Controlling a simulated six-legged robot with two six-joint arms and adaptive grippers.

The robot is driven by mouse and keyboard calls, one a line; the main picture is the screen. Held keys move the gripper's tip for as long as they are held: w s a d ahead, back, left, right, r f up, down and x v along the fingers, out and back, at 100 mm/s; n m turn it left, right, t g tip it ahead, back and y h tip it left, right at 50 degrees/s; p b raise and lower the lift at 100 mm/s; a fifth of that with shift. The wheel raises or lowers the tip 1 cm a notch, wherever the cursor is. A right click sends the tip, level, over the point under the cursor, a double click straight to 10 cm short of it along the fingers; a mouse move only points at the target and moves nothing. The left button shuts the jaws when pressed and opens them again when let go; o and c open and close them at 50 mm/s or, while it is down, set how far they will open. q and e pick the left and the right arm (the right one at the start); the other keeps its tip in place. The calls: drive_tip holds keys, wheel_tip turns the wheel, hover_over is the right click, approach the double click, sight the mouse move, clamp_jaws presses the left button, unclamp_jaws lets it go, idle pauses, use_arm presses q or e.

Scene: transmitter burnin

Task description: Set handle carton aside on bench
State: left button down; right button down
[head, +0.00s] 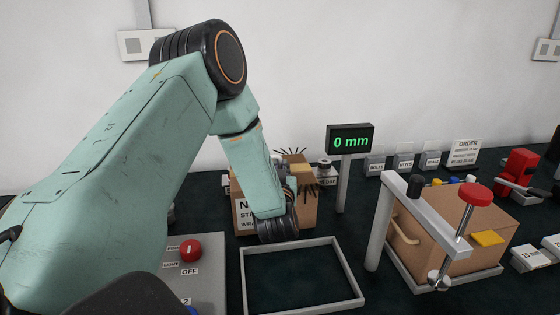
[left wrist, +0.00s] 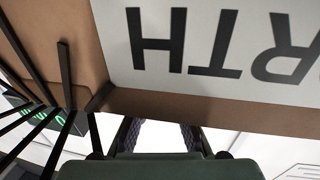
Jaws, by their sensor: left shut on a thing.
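A brown carton (head: 307,210) with a white printed label stands behind my left forearm, past the empty grey frame. In the left wrist view the carton (left wrist: 210,120) fills the top, its label lettering upside down. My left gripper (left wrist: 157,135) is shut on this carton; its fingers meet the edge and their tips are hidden. In the head view my wrist covers much of the carton. Thin black strands stick out beside it. A second brown carton (head: 445,250), with a curved tan handle (head: 405,226), sits in a metal fixture at right. My right gripper is not in view.
The empty grey frame (head: 301,243) lies on the dark bench. A display (head: 350,140) reads 0 mm on a post. A control box (head: 207,272) with a red knob is at left. Labelled bins (head: 403,162) and an order card (head: 463,153) stand at the back.

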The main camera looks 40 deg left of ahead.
use_arm(q)
drive_tip(key=shift+w+d+r, duration=0.1)
drive_tip(key=shift+w, duration=0.1)
drive_tip(key=shift+s, duration=0.1)
drive_tip(key=c, duration=1.7)
unclamp_jaws()
drive_tip(key=shift+s+f, duration=0.1)
drive_tip(key=shift+f, duration=0.2)
drive_tip(key=shift+c, duration=0.2)
drive_tip(key=o, duration=0.3)
drive_tip(key=shift+d+r, duration=0.1)
drive_tip(key=v, duration=1.2)
drive_tip(key=shift+r, duration=0.1)
